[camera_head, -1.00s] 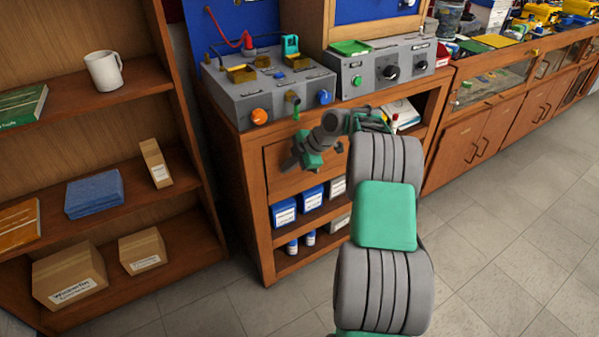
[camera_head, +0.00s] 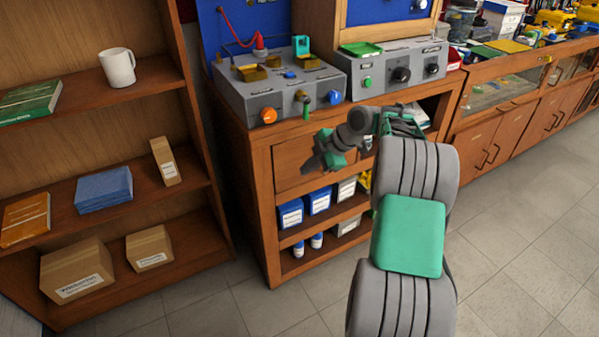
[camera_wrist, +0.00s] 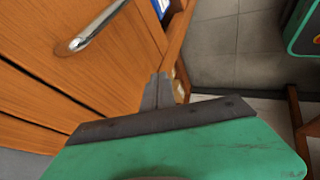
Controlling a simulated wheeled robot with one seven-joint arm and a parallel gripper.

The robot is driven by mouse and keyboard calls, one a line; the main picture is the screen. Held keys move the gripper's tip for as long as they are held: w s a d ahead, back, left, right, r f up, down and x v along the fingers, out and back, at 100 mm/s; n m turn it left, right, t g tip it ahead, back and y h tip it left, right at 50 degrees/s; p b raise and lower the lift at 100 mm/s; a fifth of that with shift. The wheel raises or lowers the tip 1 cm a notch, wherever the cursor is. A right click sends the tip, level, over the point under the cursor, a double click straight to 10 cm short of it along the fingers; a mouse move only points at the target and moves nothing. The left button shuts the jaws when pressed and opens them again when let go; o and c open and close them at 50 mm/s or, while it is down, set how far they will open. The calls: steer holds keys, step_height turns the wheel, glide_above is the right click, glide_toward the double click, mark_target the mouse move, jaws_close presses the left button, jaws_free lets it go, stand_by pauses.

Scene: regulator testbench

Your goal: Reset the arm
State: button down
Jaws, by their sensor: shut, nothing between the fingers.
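My arm, grey with green covers, reaches forward from the bottom right of the head view. My gripper (camera_head: 314,163) hangs in front of the wooden testbench cabinet (camera_head: 262,190), below the bench top. It is shut and empty. In the wrist view its dark fingers (camera_wrist: 157,92) are together beyond the green gripper body, near a wooden front with a metal handle (camera_wrist: 98,26). I cannot tell whether the fingers touch the wood. The grey regulator unit (camera_head: 250,97) with an orange knob (camera_head: 268,116) and a blue knob (camera_head: 333,97) stands on the bench above the gripper.
A second grey control box (camera_head: 383,85) stands beside the regulator unit. A bookcase (camera_head: 120,98) with a white mug (camera_head: 117,67) and cardboard boxes is at left. Blue-and-white containers (camera_head: 318,201) sit on the cabinet's lower shelf. Tiled floor (camera_head: 530,215) is clear at right.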

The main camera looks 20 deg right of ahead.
steer(key=p+v, duration=0.1)
steer(key=v, duration=0.6)
steer(key=s+a+r+m+g+h+p, duration=0.1)
steer(key=s+a+r+m+p, duration=0.2)
steer(key=a+r+m+p, duration=0.25)
steer(key=s+a+r+m+h+p, duration=0.1)
steer(key=s+a+r+m+p, duration=0.1)
steer(key=a+r+p, duration=0.4)
steer(key=s+a+r+m+h+p, duration=0.1)
steer(key=s+a+m+p, duration=0.1)
steer(key=s, duration=0.4)
steer(key=s+a+r+m+h+p, duration=0.1)
steer(key=s+a+r+m+p, duration=0.1)
steer(key=s+m, duration=0.3)
steer(key=s+a+r+m+g+h+p, duration=0.1)
steer(key=s+a+m+p, duration=0.1)
steer(key=s, duration=0.6)
steer(key=shift+a+r+m, duration=0.35)
steer(key=shift+a+m, duration=0.25)
steer(key=shift+m, duration=0.05)
